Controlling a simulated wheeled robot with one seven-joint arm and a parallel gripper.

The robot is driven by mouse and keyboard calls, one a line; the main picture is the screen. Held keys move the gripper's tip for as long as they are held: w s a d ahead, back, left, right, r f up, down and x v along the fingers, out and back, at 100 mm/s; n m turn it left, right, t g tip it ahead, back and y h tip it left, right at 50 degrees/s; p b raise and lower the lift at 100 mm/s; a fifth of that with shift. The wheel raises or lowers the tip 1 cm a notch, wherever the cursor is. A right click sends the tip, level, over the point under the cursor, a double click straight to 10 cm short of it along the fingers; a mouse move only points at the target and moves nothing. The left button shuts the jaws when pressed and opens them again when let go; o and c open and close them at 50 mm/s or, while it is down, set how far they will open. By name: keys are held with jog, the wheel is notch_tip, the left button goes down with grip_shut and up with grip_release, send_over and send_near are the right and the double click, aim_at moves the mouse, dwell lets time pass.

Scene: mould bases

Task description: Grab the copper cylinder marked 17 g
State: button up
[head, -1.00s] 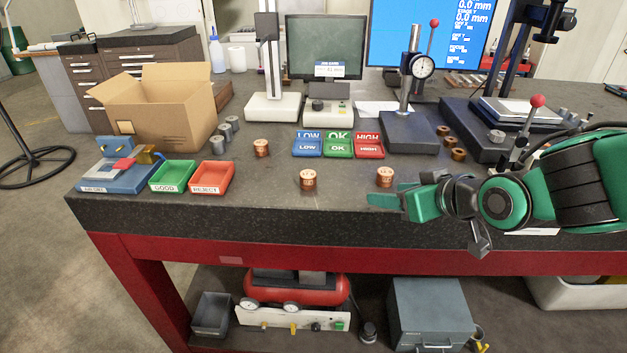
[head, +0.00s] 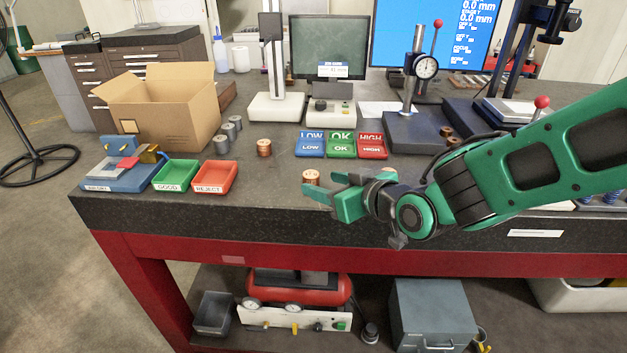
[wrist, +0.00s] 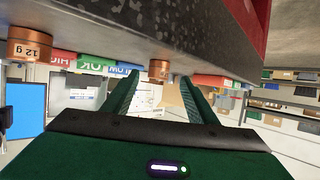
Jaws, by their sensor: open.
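Copper cylinders stand on the dark bench. My gripper (head: 322,187) is open and empty at the bench's front edge. In the wrist view, which is upside down, a cylinder marked 12 g (wrist: 30,48) is at the left edge. Another copper cylinder (wrist: 158,70) shows between the fingers, apart from them, its mark too small to read. I cannot read 17 g anywhere.
The LOW, OK and HIGH trays (head: 341,156) stand behind the front cylinders. Green GOOD (head: 176,188) and red REJECT (head: 214,190) trays are at left, beside a cardboard box (head: 190,125). A dial gauge stand (head: 412,135) is at right. The bench between REJECT and the front cylinder is clear.

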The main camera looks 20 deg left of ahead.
aim_at(317, 179)
jog(key=shift+x, duration=2.35)
jog(key=shift+w+d, duration=0.15)
jog(key=shift+w, duration=0.05)
jog(key=shift+c, duration=0.3)
jog(key=shift+r, duration=0.1)
grip_shut()
